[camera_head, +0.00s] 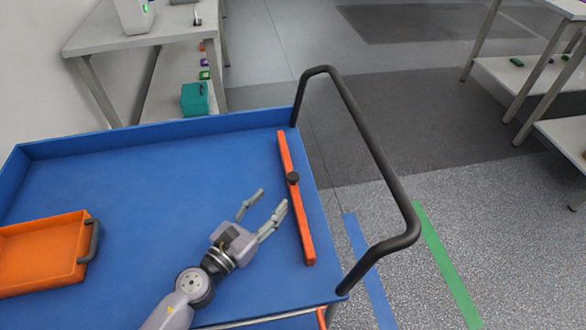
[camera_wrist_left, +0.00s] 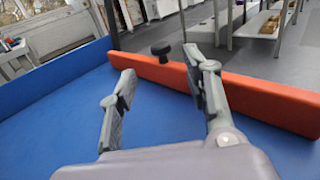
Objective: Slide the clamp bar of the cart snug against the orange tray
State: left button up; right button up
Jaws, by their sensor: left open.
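The orange clamp bar (camera_head: 300,208) with a black knob (camera_head: 292,178) lies along the right end of the blue cart (camera_head: 160,165). The orange tray (camera_head: 42,252) with a dark handle sits at the left of the cart top, with a wide gap between it and the bar. My left gripper (camera_head: 264,203) is open and empty, over the cart top just left of the bar. In the left wrist view, the bar (camera_wrist_left: 255,97) and knob (camera_wrist_left: 161,48) are ahead of the open fingers (camera_wrist_left: 158,75). My right gripper is not in view.
The cart has a raised blue rim and a black push handle (camera_head: 375,150) beyond the bar on the right. The blue surface between tray and bar is clear apart from my left arm. A teal box (camera_head: 195,99) is on a shelf behind.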

aim_at(289, 180)
pick_arm(q)
jog(key=p+x, duration=0.1)
jog(key=x, duration=0.8)
jog(key=shift+w+d, duration=0.15)
jog(key=shift+w, duration=0.1)
jog(key=shift+w+d, duration=0.2)
jog(key=shift+w, duration=0.1)
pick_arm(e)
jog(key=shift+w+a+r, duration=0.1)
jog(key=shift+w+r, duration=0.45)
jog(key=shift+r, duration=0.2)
pick_arm(q)
grip_shut()
